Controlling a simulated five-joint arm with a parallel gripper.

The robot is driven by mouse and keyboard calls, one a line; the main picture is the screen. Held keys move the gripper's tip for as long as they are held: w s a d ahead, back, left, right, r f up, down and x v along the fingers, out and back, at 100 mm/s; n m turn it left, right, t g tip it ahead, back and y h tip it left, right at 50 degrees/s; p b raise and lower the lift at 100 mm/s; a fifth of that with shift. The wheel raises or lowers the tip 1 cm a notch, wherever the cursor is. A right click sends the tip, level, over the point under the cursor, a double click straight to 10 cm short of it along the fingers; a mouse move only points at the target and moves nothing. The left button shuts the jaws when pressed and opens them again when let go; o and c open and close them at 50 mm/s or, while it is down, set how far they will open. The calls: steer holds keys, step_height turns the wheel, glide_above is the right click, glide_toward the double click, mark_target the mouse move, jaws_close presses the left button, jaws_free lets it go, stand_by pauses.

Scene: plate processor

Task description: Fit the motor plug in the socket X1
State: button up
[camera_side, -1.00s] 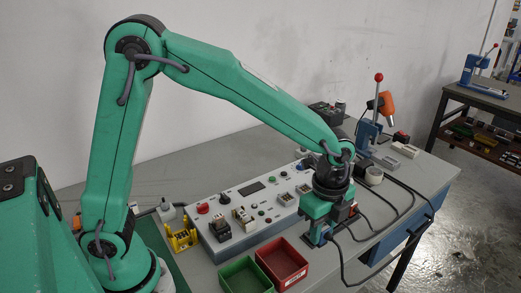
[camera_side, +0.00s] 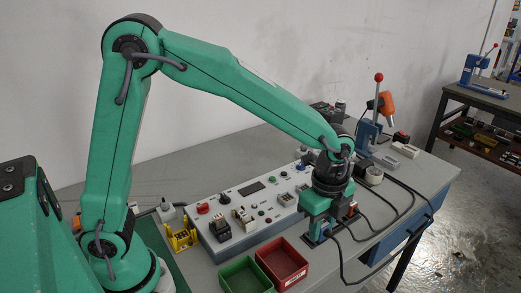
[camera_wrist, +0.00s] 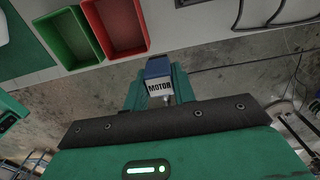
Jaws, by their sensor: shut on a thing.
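My gripper (camera_side: 316,238) is at the right end of the grey control panel, to the right of the red bin. In the wrist view my gripper (camera_wrist: 158,88) is shut on the motor plug (camera_wrist: 158,76), a blue-topped block with a white face marked MOTOR. In the side view the fingers hide most of the plug. Sockets (camera_side: 287,199) show on the right part of the control panel (camera_side: 245,206). I cannot read which one is X1, and my wrist covers the panel's right end.
A red bin (camera_wrist: 118,24) and a green bin (camera_wrist: 72,38) stand in front of the panel. A yellow rack (camera_side: 181,238) stands at its left end. Black cables (camera_side: 400,205) cross the bench at right. A blue press (camera_side: 368,130) stands at the back.

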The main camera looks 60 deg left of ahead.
steer(key=w+a+r, duration=0.1)
steer(key=w+a, duration=0.2)
steer(key=a, duration=0.7)
steer(key=w+a+r, duration=0.1)
steer(key=w+a, duration=0.3)
steer(key=a, duration=0.6)
steer(key=shift+w, duration=0.15)
steer(key=shift+f, duration=0.1)
steer(key=shift+f, duration=2.85)
steer(key=shift+f, duration=1.3)
steer(key=o, duration=1.1)
steer(key=shift+r, duration=0.15)
step_height(320, 180, up, 8)
steer(key=shift+f, duration=0.2)
